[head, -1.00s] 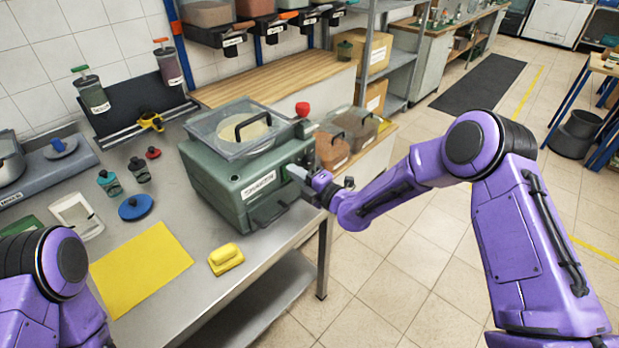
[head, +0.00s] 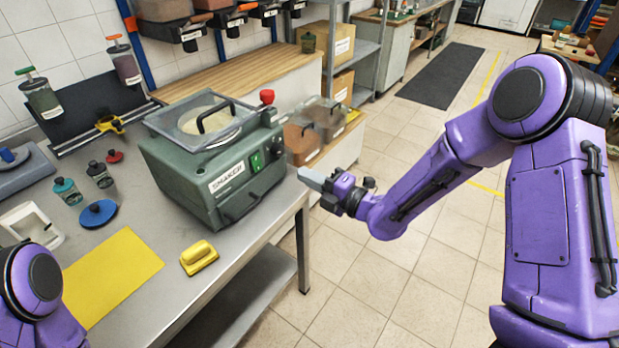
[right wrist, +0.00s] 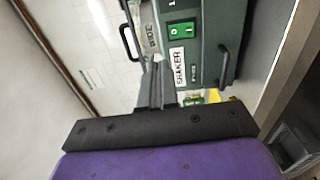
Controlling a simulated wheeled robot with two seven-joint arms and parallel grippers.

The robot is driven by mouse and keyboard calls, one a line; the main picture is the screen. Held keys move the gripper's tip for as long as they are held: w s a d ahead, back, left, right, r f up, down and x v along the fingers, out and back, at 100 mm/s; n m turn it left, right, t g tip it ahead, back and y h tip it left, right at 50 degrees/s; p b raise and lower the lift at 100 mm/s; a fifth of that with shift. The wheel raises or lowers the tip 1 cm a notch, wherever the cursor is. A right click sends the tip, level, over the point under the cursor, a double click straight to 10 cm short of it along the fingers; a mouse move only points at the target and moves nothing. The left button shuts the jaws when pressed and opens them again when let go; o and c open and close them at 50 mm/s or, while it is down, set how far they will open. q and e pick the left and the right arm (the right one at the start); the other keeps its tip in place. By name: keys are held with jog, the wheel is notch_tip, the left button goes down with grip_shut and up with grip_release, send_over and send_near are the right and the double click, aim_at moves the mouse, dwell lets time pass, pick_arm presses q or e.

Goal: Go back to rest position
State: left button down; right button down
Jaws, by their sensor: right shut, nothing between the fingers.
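My right gripper (head: 308,178) is shut and empty, held in the air just right of the green shaker machine (head: 228,198), with a gap showing between them. In the right wrist view its closed fingers (right wrist: 157,88) point toward the machine's front (right wrist: 210,40), where a green switch panel (right wrist: 181,30) and the label show. The same switch panel (head: 257,161) is uncovered in the head view. My left arm shows only as a purple link at the lower left; its gripper is out of view.
The steel table (head: 148,300) holds a yellow cloth (head: 112,275), a yellow sponge-like block (head: 199,257), a blue lid (head: 98,213) and small bottles. Bins with brown contents (head: 300,143) stand behind my right gripper. The tiled floor (head: 380,290) right of the table is open.

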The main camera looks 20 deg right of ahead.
jog(key=s+d+f+m+g+h, duration=0.2)
jog(key=s+d+f+m+h, duration=0.25)
jog(key=f+m, duration=0.65)
jog(key=s+d+f+m+g+h, duration=0.25)
jog(key=s+f+m+h, duration=0.35)
jog(key=m, duration=0.9)
jog(key=s+d+f+m+g+h, duration=0.1)
jog(key=s+f+g, duration=0.1)
jog(key=s+f, duration=0.2)
jog(key=s+d+f+m+g+h, duration=0.1)
jog(key=s+f, duration=0.4)
jog(key=s, duration=0.6)
jog(key=s+d+f+m+g+h, duration=0.1)
jog(key=s+d+f+m+g, duration=0.1)
jog(key=s, duration=0.6)
notch_tip(320, 180, down, 3)
jog(key=m+g, duration=0.1)
jog(key=g, duration=0.1)
jog(key=shift+s+g, duration=0.15)
jog(key=shift+g, duration=0.2)
jog(key=shift+r, duration=0.1)
